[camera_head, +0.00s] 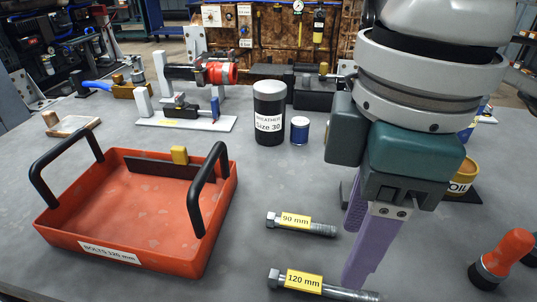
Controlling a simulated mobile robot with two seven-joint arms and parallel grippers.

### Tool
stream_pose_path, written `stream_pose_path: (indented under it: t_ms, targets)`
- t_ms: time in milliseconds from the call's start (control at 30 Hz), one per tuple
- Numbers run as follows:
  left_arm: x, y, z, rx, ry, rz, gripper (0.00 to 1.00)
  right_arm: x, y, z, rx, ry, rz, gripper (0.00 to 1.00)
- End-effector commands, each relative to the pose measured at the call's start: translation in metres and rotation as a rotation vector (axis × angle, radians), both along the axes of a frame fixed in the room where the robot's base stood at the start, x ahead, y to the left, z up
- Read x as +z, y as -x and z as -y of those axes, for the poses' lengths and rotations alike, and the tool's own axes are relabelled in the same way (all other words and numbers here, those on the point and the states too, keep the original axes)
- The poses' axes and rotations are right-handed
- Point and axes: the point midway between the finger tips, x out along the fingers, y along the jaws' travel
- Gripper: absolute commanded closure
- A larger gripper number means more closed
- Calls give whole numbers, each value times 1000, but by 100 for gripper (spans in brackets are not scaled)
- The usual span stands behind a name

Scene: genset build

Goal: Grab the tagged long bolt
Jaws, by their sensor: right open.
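Two bolts with yellow tags lie flat on the grey table, heads to the left. The longer bolt (335,290), tagged "120 mm", is nearest the front edge. The shorter bolt (325,229), tagged "90 mm", lies behind it. My right gripper (358,255) points down with its purple fingers apart and nothing seen between them. One fingertip is close to the threaded end of the 120 mm bolt and overlaps it in the picture. I cannot tell whether they touch. My left gripper is not in view.
A red tray (150,246) labelled "BOLTS 120 mm", with black handles and a divider, stands at the left. A black "BREATHER Size 30" canister (269,105) and a blue can (299,130) stand behind. A yellow oil container (463,178) and an orange-topped tool (505,255) are at the right.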

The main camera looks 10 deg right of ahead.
Motion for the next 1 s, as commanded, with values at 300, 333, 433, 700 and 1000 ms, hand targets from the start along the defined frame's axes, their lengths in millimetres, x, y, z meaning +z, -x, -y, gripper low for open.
stream_pose_path:
  t_ms: [300, 333, 433, 700, 1000]
  targets:
    - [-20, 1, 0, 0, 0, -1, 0, -34, -2, 6, -2, 21, -8, 43]
    - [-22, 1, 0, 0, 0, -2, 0, -39, -2, 6, -3, 21, -8, 43]
    - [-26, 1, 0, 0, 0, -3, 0, -53, -2, 6, -3, 22, -7, 43]
    - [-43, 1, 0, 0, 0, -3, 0, -93, -5, 9, -3, 20, -6, 43]
    - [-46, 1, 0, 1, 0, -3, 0, -107, -4, 8, 0, 20, -4, 43]
